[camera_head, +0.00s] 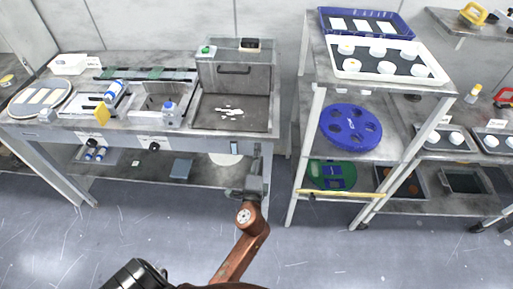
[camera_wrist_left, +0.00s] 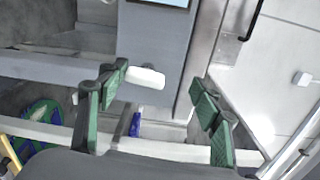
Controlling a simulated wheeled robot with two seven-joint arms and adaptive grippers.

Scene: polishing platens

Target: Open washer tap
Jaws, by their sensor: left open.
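The washer (camera_head: 234,85) is a grey box with a raised, handled front over a basin at the bench's right end. A small white lever (camera_head: 237,147) shows on the bench front below it; it looks like the tap. In the left wrist view the white lever (camera_wrist_left: 145,77) sticks out from a grey panel, close to the left finger. Contact cannot be told. My left gripper (camera_head: 256,160) is upright beside the bench's front right corner. Its green-padded fingers (camera_wrist_left: 163,92) are spread apart with nothing held between them. My right gripper is not in view.
A shelf rack (camera_head: 312,130) stands close on the right, with a blue perforated disc (camera_head: 350,127) and a green round piece (camera_head: 331,175). The floor in front is clear.

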